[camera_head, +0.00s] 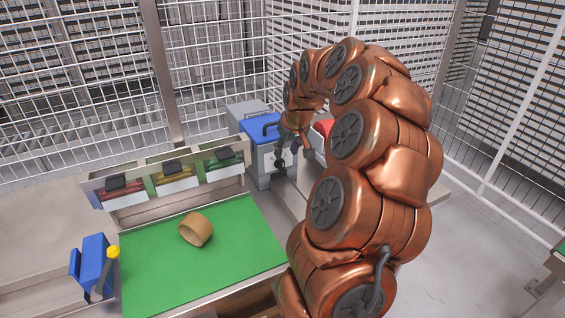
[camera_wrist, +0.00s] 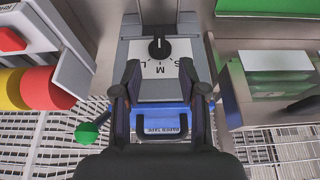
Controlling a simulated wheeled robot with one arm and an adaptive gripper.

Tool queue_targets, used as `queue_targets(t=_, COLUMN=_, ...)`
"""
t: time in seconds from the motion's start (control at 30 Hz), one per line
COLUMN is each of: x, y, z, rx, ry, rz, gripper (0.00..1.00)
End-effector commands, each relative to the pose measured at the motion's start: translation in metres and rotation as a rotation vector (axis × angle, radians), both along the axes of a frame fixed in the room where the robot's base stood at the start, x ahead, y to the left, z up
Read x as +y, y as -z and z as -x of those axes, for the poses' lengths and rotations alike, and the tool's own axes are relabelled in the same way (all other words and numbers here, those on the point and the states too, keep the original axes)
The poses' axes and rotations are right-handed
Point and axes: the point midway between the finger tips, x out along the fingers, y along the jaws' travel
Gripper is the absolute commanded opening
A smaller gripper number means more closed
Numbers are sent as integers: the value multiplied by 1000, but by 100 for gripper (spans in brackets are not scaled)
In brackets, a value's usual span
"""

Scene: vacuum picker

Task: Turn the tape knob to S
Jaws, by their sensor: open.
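The tape machine is a grey and blue box; its blue top (camera_head: 258,128) shows in the head view behind the green mat. In the wrist view its black knob (camera_wrist: 159,48) sits on a white dial plate (camera_wrist: 182,52) marked with letters, M among them.
A unit with a red button (camera_wrist: 11,39) and red and yellow cylinders stands at left. A tape roll (camera_head: 196,230) lies on the green mat (camera_head: 150,270). Wire fencing surrounds the cell.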

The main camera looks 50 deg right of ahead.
Motion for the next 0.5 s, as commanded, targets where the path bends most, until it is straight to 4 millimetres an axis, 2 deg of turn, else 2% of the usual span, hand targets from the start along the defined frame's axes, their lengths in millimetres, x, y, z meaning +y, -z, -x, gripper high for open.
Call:
queue_targets(t=0.27, x=-3, y=15, z=-5, rx=4, ry=2, rz=-2, gripper=42)
queue_targets(t=0.5, x=-6, y=42, z=-16, rx=5, ry=2, rz=-4, gripper=42)
